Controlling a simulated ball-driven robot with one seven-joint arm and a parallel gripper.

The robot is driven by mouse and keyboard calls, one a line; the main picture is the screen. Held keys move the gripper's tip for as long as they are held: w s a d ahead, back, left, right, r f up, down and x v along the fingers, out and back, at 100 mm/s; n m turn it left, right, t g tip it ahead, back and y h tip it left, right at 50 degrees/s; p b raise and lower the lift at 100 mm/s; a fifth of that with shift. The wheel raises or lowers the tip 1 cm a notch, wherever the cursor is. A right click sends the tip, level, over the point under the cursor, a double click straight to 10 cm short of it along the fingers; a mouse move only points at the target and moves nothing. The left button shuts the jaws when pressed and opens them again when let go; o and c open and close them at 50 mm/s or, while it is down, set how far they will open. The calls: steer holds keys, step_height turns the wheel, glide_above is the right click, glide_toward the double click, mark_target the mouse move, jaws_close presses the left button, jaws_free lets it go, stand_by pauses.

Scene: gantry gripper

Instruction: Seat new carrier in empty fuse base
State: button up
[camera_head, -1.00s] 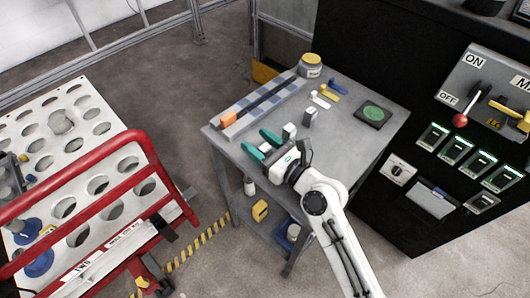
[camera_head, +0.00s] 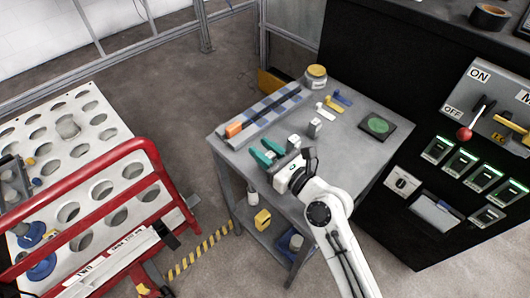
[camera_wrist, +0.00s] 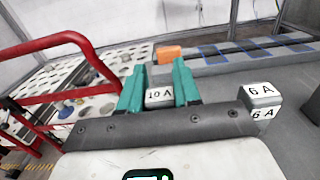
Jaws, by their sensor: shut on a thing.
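My gripper (camera_head: 267,154) has teal fingers and is low over the grey worktable. In the wrist view its fingers (camera_wrist: 158,82) are shut on a small grey carrier marked 10 A (camera_wrist: 159,96). In the head view the held carrier is hard to make out between the fingers. Right of the fingers in the wrist view is a grey block marked 6 A (camera_wrist: 262,91), with a second 6 A label below it. Two small grey blocks (camera_head: 315,128) stand on the table near my gripper. On the black cabinet are several green-lit units (camera_head: 438,145); I cannot tell which base is empty.
The worktable (camera_head: 345,160) holds an orange block (camera_head: 234,130) by a blue-marked rail, a jar (camera_head: 316,76), yellow and blue pieces, and a dark pad with a green disc (camera_head: 378,125). A red-railed cart (camera_head: 90,178) is at left. A red-knobbed lever (camera_head: 464,133) juts from the cabinet.

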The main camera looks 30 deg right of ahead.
steer(key=s+d+r+p, duration=0.2)
steer(key=s+d+r, duration=0.1)
steer(key=s+r, duration=0.9)
steer(key=shift+s, duration=0.9)
steer(key=shift+f, duration=0.1)
